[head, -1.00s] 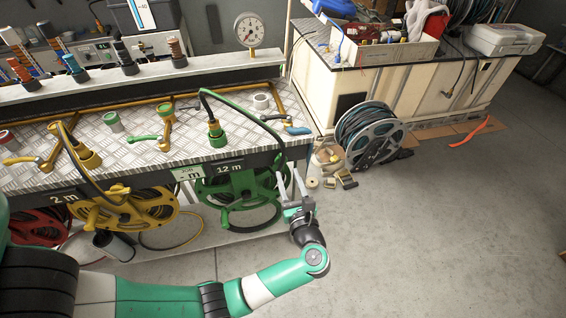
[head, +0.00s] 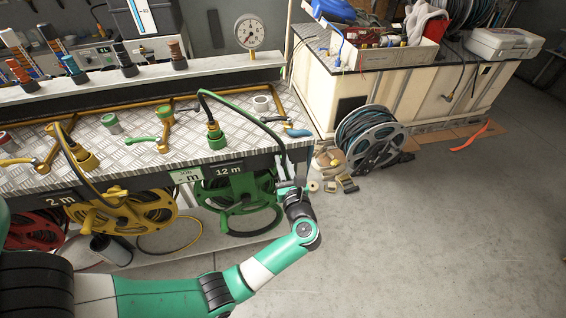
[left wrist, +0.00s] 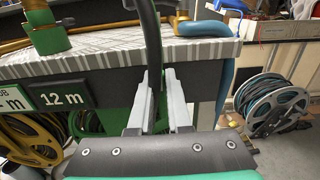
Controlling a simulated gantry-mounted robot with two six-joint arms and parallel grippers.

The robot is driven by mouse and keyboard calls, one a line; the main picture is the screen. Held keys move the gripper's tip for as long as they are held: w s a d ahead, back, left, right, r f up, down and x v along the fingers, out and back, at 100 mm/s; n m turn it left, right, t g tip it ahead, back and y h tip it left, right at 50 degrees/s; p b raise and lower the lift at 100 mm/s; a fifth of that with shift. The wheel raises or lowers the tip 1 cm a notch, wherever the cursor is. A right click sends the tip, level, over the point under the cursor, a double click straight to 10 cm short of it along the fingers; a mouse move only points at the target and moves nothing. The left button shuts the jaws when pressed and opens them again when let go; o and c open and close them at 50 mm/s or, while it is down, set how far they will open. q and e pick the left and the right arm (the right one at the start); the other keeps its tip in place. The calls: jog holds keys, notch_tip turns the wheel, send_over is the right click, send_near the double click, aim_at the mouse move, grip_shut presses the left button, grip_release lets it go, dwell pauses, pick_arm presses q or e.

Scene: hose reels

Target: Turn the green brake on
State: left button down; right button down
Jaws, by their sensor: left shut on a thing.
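The green reel (head: 238,192) hangs under the bench below the 12 m label (head: 229,170). A dark green hose (head: 262,122) arcs from the green-and-yellow fitting (head: 216,136) over the bench edge. My left gripper (head: 290,186) is at the right end of the green reel. In the left wrist view its fingers (left wrist: 161,78) are shut on the hose (left wrist: 150,38), which runs down between their tips. Green reel parts show behind the fingers. I cannot make out a separate brake part; the fingers may hide it. My right gripper is not in view.
A yellow reel (head: 122,212) and a red reel (head: 35,230) hang farther left. A loose grey reel (head: 373,140) and small parts lie on the floor. The right floor is mostly clear.

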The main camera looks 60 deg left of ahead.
pick_arm(q)
jog(key=shift+w+m, duration=0.1)
jog(key=shift+m, duration=0.2)
jog(key=m+p, duration=0.2)
jog(key=m, duration=0.1)
jog(key=shift+w+d, duration=0.1)
jog(key=shift+w, duration=0.3)
jog(key=f+m+p, duration=0.1)
jog(key=m, duration=0.3)
jog(key=w+f+m+p, duration=0.1)
jog(key=m, duration=0.4)
jog(key=m+p, duration=0.1)
jog(key=m, duration=0.4)
jog(key=shift+w+d+f, duration=0.2)
jog(key=shift+w+f, duration=0.2)
jog(key=shift+m, duration=0.3)
jog(key=c, duration=0.9)
grip_release()
